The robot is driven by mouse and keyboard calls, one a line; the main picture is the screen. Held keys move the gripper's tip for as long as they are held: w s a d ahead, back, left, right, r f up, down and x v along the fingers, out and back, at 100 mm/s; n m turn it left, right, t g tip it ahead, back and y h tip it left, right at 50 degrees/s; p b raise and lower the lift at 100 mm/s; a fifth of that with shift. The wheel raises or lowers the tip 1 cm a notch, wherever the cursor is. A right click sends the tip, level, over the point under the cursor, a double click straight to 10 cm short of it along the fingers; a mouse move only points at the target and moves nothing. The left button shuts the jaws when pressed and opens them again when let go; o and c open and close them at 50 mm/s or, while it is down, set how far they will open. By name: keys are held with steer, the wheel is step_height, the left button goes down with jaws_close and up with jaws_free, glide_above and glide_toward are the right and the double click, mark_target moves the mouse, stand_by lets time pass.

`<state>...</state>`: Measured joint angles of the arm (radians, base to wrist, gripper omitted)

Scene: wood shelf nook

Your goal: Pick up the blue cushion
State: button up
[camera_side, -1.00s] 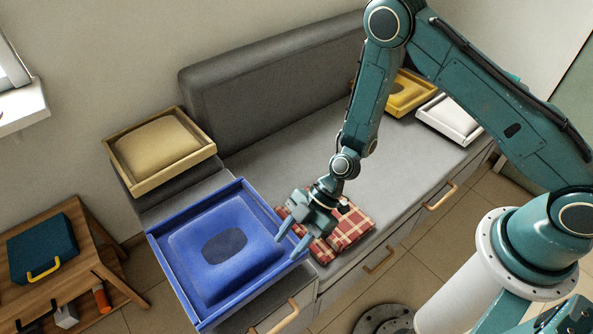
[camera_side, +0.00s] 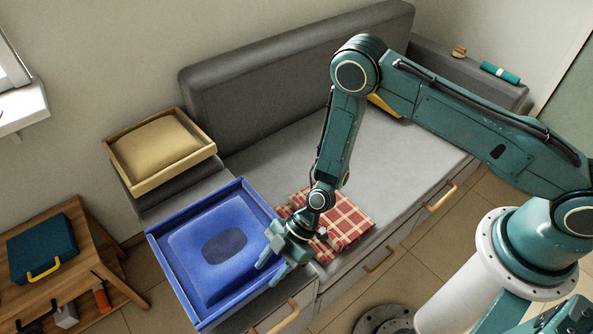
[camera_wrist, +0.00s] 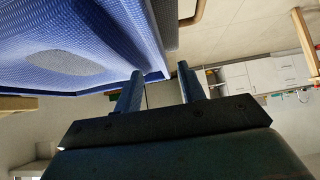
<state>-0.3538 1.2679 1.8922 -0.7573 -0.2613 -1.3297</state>
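The blue cushion (camera_side: 205,262), square with a dark grey oval in its middle, lies in a blue tray (camera_side: 163,262) at the left end of the sofa. In the wrist view the cushion (camera_wrist: 75,50) fills the upper left. My gripper (camera_side: 269,275) is at the tray's right edge, beside the cushion. In the wrist view its two fingers are apart with a gap between them. The left finger is close to the tray's corner; I cannot tell if they touch.
A red plaid cloth (camera_side: 345,222) lies on the grey sofa seat (camera_side: 270,170) right of my gripper. A tan cushion (camera_side: 158,146) sits in a wooden tray behind the blue one. A wooden side table (camera_side: 95,250) with a teal case stands at left. The seat's middle is clear.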

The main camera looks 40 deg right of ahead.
mark_target(257, 285)
steer(key=shift+x, duration=2.6)
steer(key=shift+d, duration=0.1)
jaws_close()
